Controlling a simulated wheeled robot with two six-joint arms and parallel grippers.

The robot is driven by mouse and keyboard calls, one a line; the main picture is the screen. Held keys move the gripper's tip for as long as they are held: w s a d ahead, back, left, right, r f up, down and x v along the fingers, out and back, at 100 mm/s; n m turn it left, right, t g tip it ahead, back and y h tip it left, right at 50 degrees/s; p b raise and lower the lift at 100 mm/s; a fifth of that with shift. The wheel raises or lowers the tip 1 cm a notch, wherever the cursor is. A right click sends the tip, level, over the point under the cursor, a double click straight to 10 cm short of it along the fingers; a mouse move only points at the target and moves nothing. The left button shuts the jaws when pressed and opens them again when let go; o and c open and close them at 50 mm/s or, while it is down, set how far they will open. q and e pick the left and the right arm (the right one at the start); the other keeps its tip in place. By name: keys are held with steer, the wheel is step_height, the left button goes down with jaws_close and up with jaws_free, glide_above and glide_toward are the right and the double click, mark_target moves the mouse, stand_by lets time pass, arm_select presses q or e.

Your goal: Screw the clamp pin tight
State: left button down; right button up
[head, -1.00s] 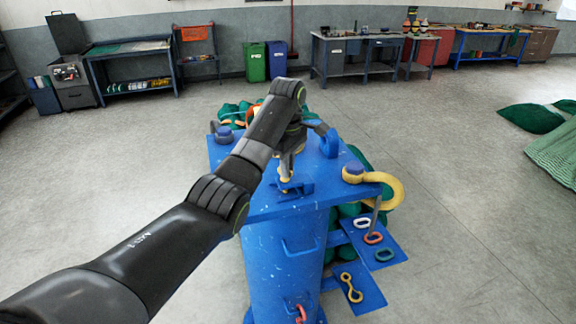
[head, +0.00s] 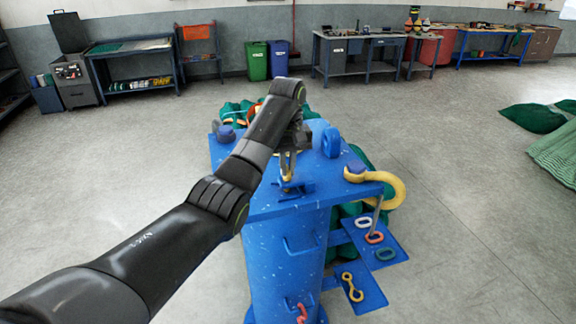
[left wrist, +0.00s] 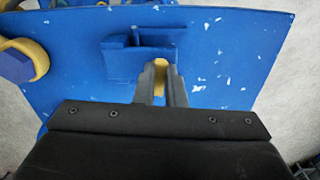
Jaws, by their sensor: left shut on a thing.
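The yellow clamp pin (left wrist: 160,80) shows between the two grey fingers in the left wrist view. It sits at a small blue clamp (left wrist: 122,62) on the blue stand's top; the clamp also shows in the head view (head: 300,188). My left gripper (head: 288,168) points down over the clamp. Its fingers (left wrist: 161,72) are shut on the pin, close to the clamp. The fingers hide much of the pin, so how deep it sits cannot be told. My right gripper is not in view.
The blue stand (head: 280,265) has a yellow hook (head: 392,190) at its right corner and a blue upright lug (head: 331,142) behind. Shackles and links lie on side shelves (head: 387,233). Green netting (head: 530,118) lies at the far right.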

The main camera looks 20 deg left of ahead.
arm_select(q)
steer(key=shift+w+a+r+m, duration=0.1)
steer(key=shift+w+r+m, duration=0.05)
steer(key=shift+r+m, duration=0.2)
steer(key=c, duration=1.7)
jaws_free()
steer(key=shift+o, duration=1)
steer(key=shift+f, duration=0.2)
steer(key=shift+r, duration=0.1)
